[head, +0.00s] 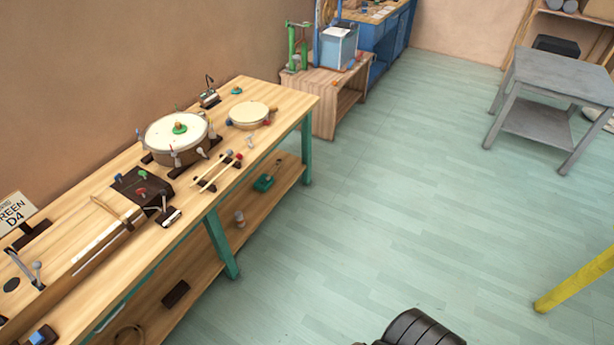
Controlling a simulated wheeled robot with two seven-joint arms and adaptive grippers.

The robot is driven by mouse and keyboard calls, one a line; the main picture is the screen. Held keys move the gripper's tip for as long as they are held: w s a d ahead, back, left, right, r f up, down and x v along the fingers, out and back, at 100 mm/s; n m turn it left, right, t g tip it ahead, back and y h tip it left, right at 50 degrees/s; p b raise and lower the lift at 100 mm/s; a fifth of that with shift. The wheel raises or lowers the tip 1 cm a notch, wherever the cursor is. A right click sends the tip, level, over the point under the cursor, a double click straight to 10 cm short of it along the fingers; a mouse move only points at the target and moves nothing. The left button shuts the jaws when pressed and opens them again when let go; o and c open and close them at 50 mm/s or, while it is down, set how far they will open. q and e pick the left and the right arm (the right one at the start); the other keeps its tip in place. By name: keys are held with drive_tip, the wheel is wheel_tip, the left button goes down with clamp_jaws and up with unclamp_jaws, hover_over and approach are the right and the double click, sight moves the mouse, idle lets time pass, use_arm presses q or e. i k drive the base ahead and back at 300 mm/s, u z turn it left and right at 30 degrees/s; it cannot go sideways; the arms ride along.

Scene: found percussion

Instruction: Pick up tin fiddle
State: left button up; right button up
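No object is clearly marked as the tin fiddle. A long brown wooden instrument (122,232) with a thin pale stick along it lies on the near part of the workbench, by the wall side's dark bits. It may be the fiddle, but I cannot tell for sure. Neither of my grippers shows fingers in the head view. A black ribbed part at the bottom edge seems to be mine.
The wooden workbench (135,165) with green legs runs along the left wall. It bears a large drum (158,134), a smaller drum (248,114), mallets (219,174) and a dark box (143,188). A grey table (560,78) stands at right. The floor (390,190) between is clear.

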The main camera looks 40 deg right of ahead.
sight(261, 184)
drive_tip(key=z, duration=1.85)
drive_tip(key=i, duration=1.75)
drive_tip(key=u, duration=0.85)
drive_tip(key=i, duration=0.75)
drive_tip(key=u, duration=0.85)
